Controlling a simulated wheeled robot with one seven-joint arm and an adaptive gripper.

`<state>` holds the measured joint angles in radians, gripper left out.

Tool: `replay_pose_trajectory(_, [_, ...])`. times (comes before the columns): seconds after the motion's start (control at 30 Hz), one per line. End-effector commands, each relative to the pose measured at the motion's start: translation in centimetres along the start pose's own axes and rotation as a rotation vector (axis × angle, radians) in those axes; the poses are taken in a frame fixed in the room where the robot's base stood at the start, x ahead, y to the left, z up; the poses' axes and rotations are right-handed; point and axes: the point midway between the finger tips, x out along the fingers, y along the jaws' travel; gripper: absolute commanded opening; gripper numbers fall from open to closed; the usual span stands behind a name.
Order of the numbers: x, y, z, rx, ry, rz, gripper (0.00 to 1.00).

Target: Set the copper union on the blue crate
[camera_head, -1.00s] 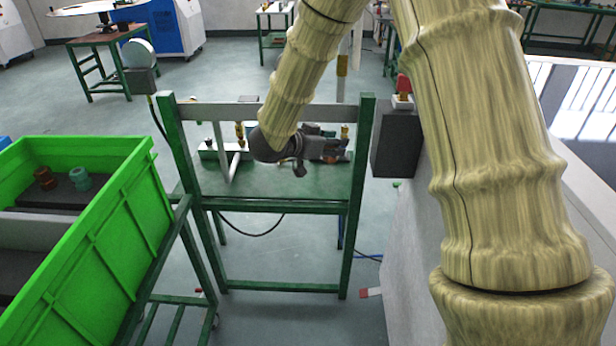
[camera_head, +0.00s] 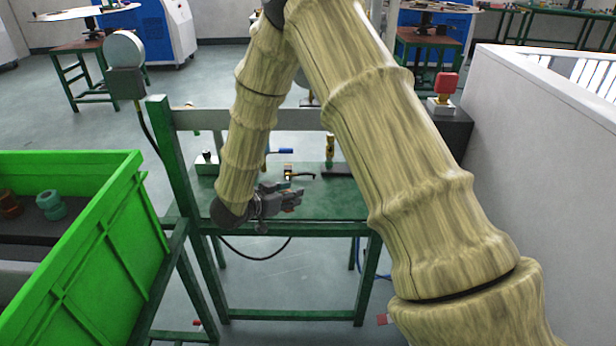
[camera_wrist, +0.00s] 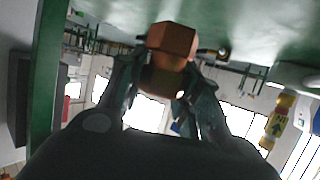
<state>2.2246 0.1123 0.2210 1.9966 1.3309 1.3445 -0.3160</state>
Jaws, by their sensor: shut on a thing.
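My gripper (camera_head: 290,197) is at the front edge of the green workbench (camera_head: 335,198) in the head view, its fingers toward the right. In the wrist view, my gripper (camera_wrist: 165,82) is shut on the copper union (camera_wrist: 173,42), an orange-brown piece with a hexagonal end that sticks out past the fingers. The fingers hide part of its lower body. In the head view the union is too small to make out clearly. No blue crate shows in either current view.
A bright green crate (camera_head: 108,222) on a stand at left holds a brown fitting (camera_head: 9,204) and a teal fitting (camera_head: 50,205). A red button box (camera_head: 445,90) stands at right beside a white wall (camera_head: 545,150). Bench uprights and a crossbar surround the work surface.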

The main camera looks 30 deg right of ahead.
Motion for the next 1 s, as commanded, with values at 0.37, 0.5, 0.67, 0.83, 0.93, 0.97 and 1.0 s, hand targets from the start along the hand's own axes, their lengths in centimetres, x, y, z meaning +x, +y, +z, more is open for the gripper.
replay_pose_trajectory(0.37, [5.8, -2.4, -1.6, -0.004, 0.001, -0.013, 0.07])
replay_pose_trajectory(0.5, [8.5, -2.9, -2.4, -0.004, 0.000, -0.012, 0.07])
replay_pose_trajectory(0.67, [11.2, -3.3, -3.3, -0.005, 0.000, -0.012, 0.07])
replay_pose_trajectory(0.83, [12.6, -3.6, -3.8, -0.005, 0.000, -0.013, 0.07])
replay_pose_trajectory(0.93, [13.0, -3.6, -3.9, -0.005, 0.000, -0.012, 0.07])
replay_pose_trajectory(0.97, [13.1, -3.6, -4.0, -0.005, 0.000, -0.012, 0.07])
replay_pose_trajectory(1.0, [13.4, -3.7, -4.0, -0.004, 0.000, -0.012, 0.07])
